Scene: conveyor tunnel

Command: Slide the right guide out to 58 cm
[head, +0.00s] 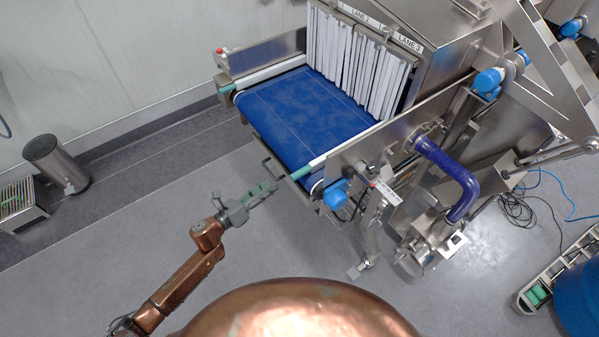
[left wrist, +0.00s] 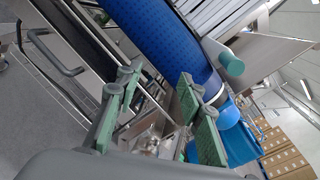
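The right guide (head: 345,145) looks like a pale bar with a teal end, along the right side of the blue belt (head: 305,110). In the left wrist view, its teal-capped end (left wrist: 230,62) sticks out beyond the right finger. My left gripper (head: 270,186) is in front of the conveyor's near edge, short of that end. Its green-padded fingers stand apart in the left wrist view (left wrist: 158,118), with nothing held between them. A white plate (head: 387,193) sits right of the guide; its marks are too small to read. My right gripper is out of view.
White strip curtains (head: 355,65) hang over the belt. Open floor (head: 130,220) lies to the left.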

